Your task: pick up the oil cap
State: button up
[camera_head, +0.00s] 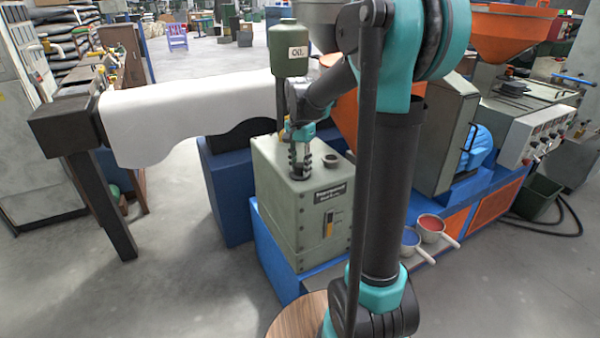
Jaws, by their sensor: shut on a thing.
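My gripper (299,173) points down just above or at the top of a grey-green metal box (290,225). Its fingers are closed on a small dark thing, taken to be the oil cap, which is mostly hidden between them. I cannot tell whether the cap touches the box top. Just right of the fingers, a dark round ring (331,161) with a hollow-looking middle stands on the box top.
Orange hoppers (507,25) and machines fill the right. Blue (410,240) and red (431,224) pans sit low right of the box.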

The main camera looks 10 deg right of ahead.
grip_shut()
jog(key=shift+r, duration=0.1)
